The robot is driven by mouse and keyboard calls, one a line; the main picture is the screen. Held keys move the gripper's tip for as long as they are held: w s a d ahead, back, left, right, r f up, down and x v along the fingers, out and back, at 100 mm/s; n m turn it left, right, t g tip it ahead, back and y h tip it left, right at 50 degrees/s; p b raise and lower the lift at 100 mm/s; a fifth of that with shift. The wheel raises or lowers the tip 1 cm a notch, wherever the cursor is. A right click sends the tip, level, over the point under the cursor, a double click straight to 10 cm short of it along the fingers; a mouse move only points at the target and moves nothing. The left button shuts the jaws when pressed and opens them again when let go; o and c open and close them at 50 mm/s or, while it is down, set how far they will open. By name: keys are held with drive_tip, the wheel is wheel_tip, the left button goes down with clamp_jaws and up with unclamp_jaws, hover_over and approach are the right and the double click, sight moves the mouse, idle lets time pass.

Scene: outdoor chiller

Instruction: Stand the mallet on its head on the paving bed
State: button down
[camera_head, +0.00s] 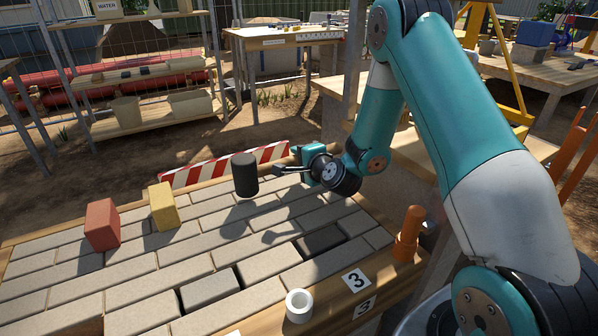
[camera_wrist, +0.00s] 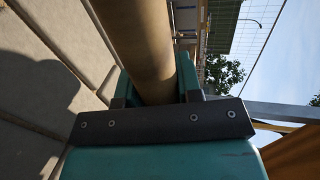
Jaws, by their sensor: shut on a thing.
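The mallet's black, cylindrical head (camera_head: 244,174) hangs in the air over the paving bed (camera_head: 130,272) in the head view. A dark shadow lies on the pavers below it. My gripper (camera_head: 283,170) is to the right of the head and level with it. In the wrist view the brown wooden handle (camera_wrist: 140,45) runs between the two fingers of my gripper (camera_wrist: 155,90), which is shut on it. The head is not visible in the wrist view. Most of the handle is hidden or too small to make out in the head view.
A red brick (camera_head: 102,225) and a yellow brick (camera_head: 164,206) stand on the bed's left. A white ring (camera_head: 299,306) and an orange post (camera_head: 409,234) are at the near edge. A red-and-white striped board (camera_head: 225,164) runs along the far edge. Pavers below the mallet are clear.

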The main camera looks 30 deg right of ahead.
wheel_tip(320, 180, down, 2)
drive_tip(key=shift+f+b, duration=0.25)
drive_tip(key=shift+b, duration=0.15)
drive_tip(key=c, duration=0.8)
unclamp_jaws()
drive_tip(key=shift+f, duration=0.1)
